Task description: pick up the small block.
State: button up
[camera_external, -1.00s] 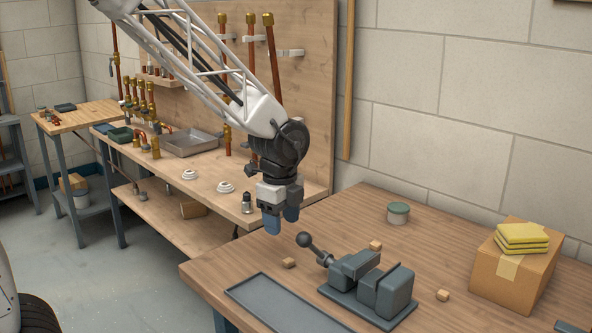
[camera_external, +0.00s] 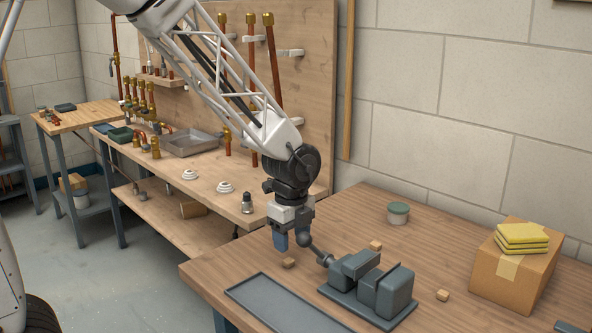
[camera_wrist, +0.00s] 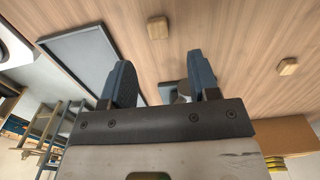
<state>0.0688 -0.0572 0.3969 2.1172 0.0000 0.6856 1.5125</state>
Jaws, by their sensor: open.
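Three small wooden blocks lie apart on the wooden table: one (camera_external: 289,263) near the left edge, one (camera_external: 375,245) behind the vise and one (camera_external: 442,295) to its right. My gripper (camera_external: 291,240) is open and empty, pointing down just above the left block, with a gap below its blue finger. In the wrist view, one block (camera_wrist: 157,28) lies beyond the open fingers (camera_wrist: 162,75) and another (camera_wrist: 288,66) lies to the right. I cannot tell which blocks these are.
A grey vise (camera_external: 365,285) with a ball-ended handle stands close to the right of my gripper. A shallow grey tray (camera_external: 255,291) lies in front. A cardboard box (camera_external: 505,282) with yellow sponges and a green-lidded tin (camera_external: 398,213) stand farther right and back.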

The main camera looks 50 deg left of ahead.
aim_at(291, 262)
jog(key=shift+f, duration=0.25)
jog(key=shift+f, duration=2.6)
jog(key=shift+c, duration=0.3)
jog(key=c, duration=0.9)
